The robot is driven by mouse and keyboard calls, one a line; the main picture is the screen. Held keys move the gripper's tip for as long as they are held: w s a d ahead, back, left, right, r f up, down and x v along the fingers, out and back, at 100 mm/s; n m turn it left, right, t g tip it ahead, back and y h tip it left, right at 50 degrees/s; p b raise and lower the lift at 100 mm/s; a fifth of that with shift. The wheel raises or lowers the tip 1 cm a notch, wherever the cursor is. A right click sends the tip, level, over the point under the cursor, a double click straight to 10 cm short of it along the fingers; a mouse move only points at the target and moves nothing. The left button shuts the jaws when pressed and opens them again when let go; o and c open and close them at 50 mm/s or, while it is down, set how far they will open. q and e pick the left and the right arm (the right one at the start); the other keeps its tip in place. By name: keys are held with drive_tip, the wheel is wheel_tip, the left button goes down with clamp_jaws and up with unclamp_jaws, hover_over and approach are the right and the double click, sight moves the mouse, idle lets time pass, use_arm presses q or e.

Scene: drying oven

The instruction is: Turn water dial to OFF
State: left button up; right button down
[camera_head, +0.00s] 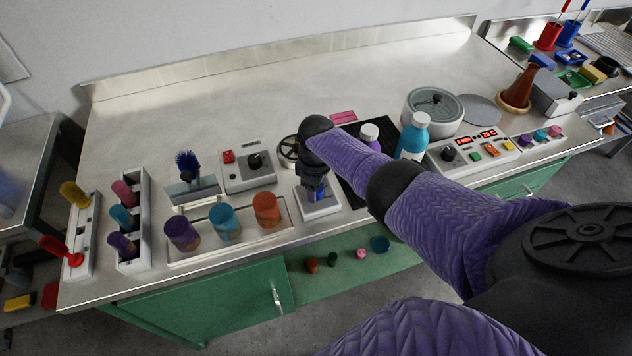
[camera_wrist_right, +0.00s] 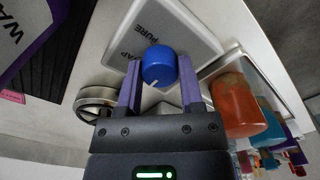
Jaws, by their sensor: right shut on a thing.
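The water dial is a round blue knob (camera_wrist_right: 160,62) with a short white mark on its near side in the right wrist view. It sits on a light panel (camera_wrist_right: 168,30) lettered PURE and TAP. In the head view the panel is a small white box (camera_head: 320,209) at the front of the bench. My right gripper (camera_wrist_right: 160,86) has its two purple fingers on either side of the knob, shut on it. In the head view the right gripper (camera_head: 317,193) points down over the box and hides most of the dial. My left gripper is not in view.
Left of the box, a tray (camera_head: 176,256) holds purple, blue and orange-topped jars. A grey control box with a black knob (camera_head: 254,161) stands behind it. The back of the bench is clear.

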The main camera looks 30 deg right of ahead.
drive_tip(key=shift+c, duration=1.2)
unclamp_jaws()
drive_tip(key=shift+r, duration=0.1)
wheel_tip(320, 180, up, 9)
drive_tip(key=p, duration=0.5)
drive_tip(key=shift+r, duration=0.35)
